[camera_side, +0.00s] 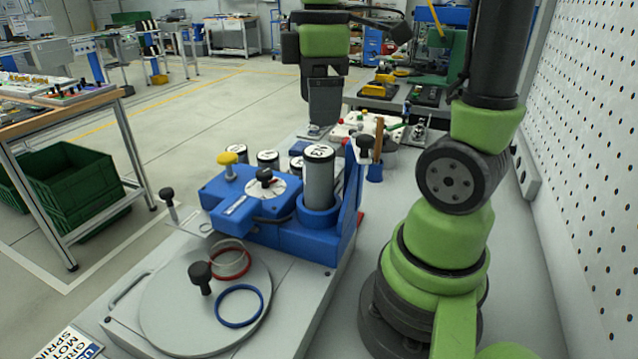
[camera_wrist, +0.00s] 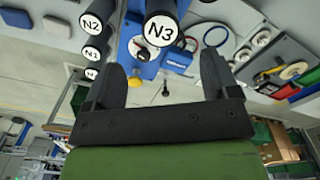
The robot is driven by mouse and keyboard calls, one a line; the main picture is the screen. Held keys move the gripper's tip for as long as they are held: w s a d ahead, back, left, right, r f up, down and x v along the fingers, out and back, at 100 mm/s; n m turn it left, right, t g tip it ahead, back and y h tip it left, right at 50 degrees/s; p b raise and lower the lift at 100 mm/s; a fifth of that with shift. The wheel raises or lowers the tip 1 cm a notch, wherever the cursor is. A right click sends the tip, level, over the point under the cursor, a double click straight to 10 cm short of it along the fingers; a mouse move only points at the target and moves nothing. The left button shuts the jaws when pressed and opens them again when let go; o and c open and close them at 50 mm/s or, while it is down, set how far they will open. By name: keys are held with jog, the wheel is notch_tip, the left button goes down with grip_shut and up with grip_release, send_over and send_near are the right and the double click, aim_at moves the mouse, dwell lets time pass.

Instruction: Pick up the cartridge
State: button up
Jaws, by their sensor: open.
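A grey cylindrical cartridge with a white top marked N3 (camera_side: 319,178) stands upright in a round blue cup on the blue fixture (camera_side: 290,238). In the wrist view the N3 cartridge (camera_wrist: 161,28) shows at the top, between the lines of my two fingers but beyond their tips. My gripper (camera_side: 318,131) is behind and above the cartridge in the side view, pointing down, apart from it. In the wrist view my gripper (camera_wrist: 163,62) is open and empty. More cartridges, N2 (camera_wrist: 92,23) and N1 (camera_wrist: 93,52), stand in a row beside N3.
A yellow knob (camera_side: 228,160) and a black knob (camera_side: 264,177) rise from the fixture. A grey round plate (camera_side: 175,312) in front carries a blue ring (camera_side: 240,307), a red ring and a black knob. A perforated white wall (camera_side: 590,150) bounds the right side.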

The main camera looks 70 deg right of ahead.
aim_at(318, 151)
jog(key=shift+d+f, duration=0.15)
jog(key=shift+f, duration=0.2)
notch_tip(318, 151, down, 4)
jog(key=shift+r, duration=0.1)
jog(key=shift+w+a+f, duration=0.1)
jog(key=shift+a+f, duration=0.05)
jog(key=shift+f, duration=1.25)
jog(key=shift+a+f, duration=0.1)
jog(key=shift+f, duration=1.25)
jog(key=c, duration=1.1)
